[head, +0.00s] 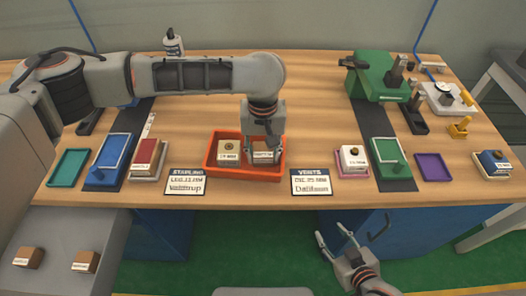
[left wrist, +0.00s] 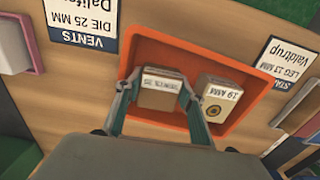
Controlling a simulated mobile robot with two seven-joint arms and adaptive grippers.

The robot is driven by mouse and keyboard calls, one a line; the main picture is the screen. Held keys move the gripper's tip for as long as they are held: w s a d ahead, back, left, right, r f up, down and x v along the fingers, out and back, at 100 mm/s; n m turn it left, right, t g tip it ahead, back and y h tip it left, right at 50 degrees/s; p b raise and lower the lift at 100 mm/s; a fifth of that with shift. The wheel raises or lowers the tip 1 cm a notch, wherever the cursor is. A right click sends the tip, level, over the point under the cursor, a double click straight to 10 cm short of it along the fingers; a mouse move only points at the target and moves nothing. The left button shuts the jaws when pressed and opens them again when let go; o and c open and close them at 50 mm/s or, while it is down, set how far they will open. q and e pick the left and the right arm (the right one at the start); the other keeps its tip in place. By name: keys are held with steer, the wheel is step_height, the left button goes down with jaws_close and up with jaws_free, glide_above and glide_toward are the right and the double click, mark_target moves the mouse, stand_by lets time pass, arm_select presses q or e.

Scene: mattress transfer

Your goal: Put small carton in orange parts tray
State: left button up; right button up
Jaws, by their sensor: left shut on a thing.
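The orange parts tray (head: 212,166) stands mid-table and also fills the middle of the left wrist view (left wrist: 240,65). My left gripper (head: 264,153) reaches down into its right half in the head view. It is shut on a small brown carton with a white label (left wrist: 158,92), which is inside the tray walls; whether it touches the floor I cannot tell. Another small carton with a round mark on top (head: 229,150) sits beside it in the tray, also in the left wrist view (left wrist: 218,98). My right gripper (head: 331,233) is open and empty in front of the table.
Name cards stand left (head: 186,182) and right (head: 311,182) of the tray. Red-topped (head: 148,158) and white (head: 352,158) boxes sit on either side. Blue (head: 110,158), green (head: 391,158) and purple (head: 433,167) trays lie further out. Two brown blocks (head: 84,261) rest on the grey surface front left.

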mark_target(263, 152)
arm_select(q)
steer(key=shift+p, duration=0.55)
arm_select(e)
steer(key=shift+r, duration=0.65)
arm_select(q)
steer(key=o, duration=0.9)
steer(key=shift+f, duration=0.15)
arm_select(e)
steer(key=shift+f, duration=0.15)
